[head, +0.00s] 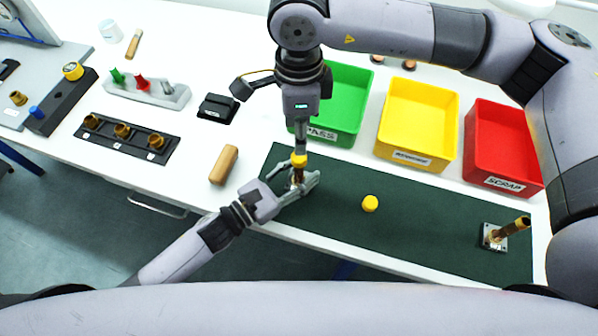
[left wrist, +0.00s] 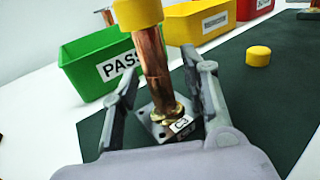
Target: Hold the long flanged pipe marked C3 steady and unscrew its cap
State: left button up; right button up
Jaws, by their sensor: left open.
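The pipe marked C3 is an upright copper tube (left wrist: 152,70) with a brass collar and a square flange plate on the dark green mat (head: 420,235). A yellow cap sits on its top, in the head view (head: 299,160) and cut by the top edge in the left wrist view (left wrist: 138,12). My left gripper (head: 306,183) is open low around the pipe, one finger on each side. In the left wrist view a gap shows beside each finger. My right gripper (head: 300,138) points straight down at the cap; its fingers overlap edge-on, so their opening is unclear.
A loose yellow cap (head: 370,203) lies on the mat. An uncapped pipe (head: 518,228) stands at the mat's right end. Green (head: 345,130), yellow (head: 410,145) and red (head: 500,165) bins stand behind. A wooden block (head: 224,165) and a black three-socket rack (head: 150,150) are left.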

pick_arm(q)
jog(key=shift+c, duration=0.5)
grip_shut()
